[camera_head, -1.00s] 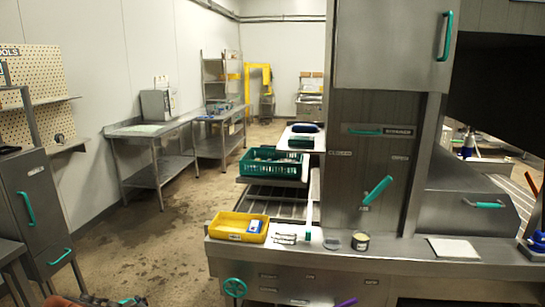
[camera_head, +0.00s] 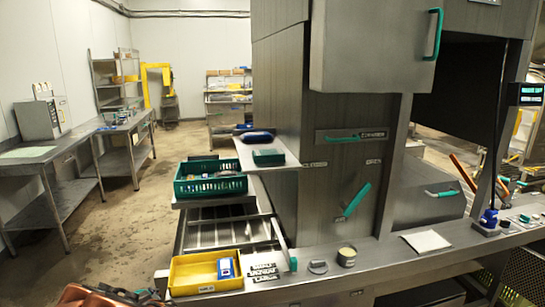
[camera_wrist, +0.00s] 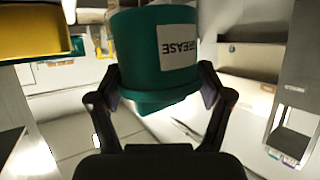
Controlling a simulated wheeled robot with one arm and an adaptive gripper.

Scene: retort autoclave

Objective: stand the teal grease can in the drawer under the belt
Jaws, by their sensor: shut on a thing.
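The teal grease can (camera_wrist: 132,48) has a white label with "GREASE" reading upside down in the wrist view. It fills the upper middle of that view. My gripper (camera_wrist: 160,86) is shut on it, with one dark finger against each side. The can and gripper do not show in the head view. I cannot clearly make out the drawer under the belt in either view.
A steel counter (camera_head: 395,263) crosses the front, bearing a yellow bin (camera_head: 190,284), a small round tin (camera_head: 347,256) and a white cloth (camera_head: 426,241). A green crate (camera_head: 210,187) stands behind, above a slatted rack (camera_head: 215,232). The floor (camera_head: 105,235) at left is open.

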